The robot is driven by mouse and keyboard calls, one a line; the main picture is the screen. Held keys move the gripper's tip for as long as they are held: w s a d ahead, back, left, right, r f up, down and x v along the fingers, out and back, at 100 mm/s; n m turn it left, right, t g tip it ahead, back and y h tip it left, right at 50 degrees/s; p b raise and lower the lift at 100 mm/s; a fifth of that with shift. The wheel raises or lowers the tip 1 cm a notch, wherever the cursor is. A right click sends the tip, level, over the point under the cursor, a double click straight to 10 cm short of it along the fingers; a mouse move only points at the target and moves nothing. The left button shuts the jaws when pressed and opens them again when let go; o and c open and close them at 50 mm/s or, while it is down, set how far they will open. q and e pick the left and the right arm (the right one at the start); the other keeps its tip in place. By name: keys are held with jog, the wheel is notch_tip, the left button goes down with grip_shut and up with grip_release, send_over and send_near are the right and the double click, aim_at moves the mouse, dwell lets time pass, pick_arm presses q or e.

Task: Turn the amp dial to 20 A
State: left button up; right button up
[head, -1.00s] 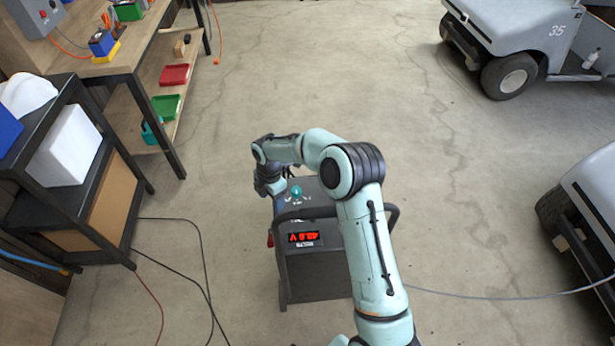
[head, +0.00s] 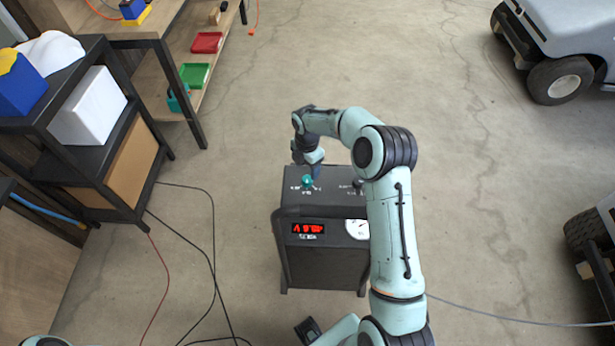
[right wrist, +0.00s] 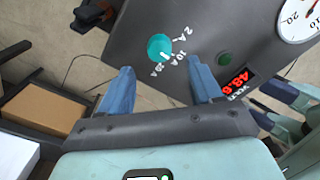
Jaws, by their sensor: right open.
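The charger (head: 325,262) is a dark box on the floor with a red lit voltage display (head: 308,229). Its teal amp dial (head: 307,181) is on the top panel, and also shows in the right wrist view (right wrist: 159,46). The labels 2 A, 10 A and 20 A curve beside the dial. Its white mark faces the lower right there, toward the 10 A and 20 A side; the exact setting is hard to tell. My right gripper (right wrist: 161,86) is open, its two blue fingers apart and empty, close to the dial but not around it.
A round gauge (head: 357,229) is on the charger's front. A black shelf cart (head: 145,165) with a white box (head: 88,107) stands left. Cables (head: 212,250) lie on the floor between. A workbench is at upper left, parked carts at right. Floor behind the charger is clear.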

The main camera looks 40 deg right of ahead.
aim_at(307, 179)
notch_tip(307, 179, down, 6)
jog(key=shift+f, duration=0.25)
jog(key=c, duration=1.1)
jog(key=shift+o, duration=0.2)
pick_arm(q)
jog(key=shift+f, duration=0.1)
pick_arm(e)
jog(key=shift+m, duration=0.3)
jog(key=m+b, duration=0.1)
jog(key=m, duration=0.3)
jog(key=shift+m, duration=0.3)
pick_arm(q)
jog(key=shift+s+f+b, duration=0.25)
jog(key=shift+s+f, duration=0.05)
jog(key=shift+f, duration=0.2)
jog(key=shift+s+f+b, duration=0.2)
jog(key=shift+s+f, duration=0.05)
jog(key=shift+f, duration=0.25)
pick_arm(e)
jog(key=m, duration=0.5)
jog(key=shift+m, duration=0.3)
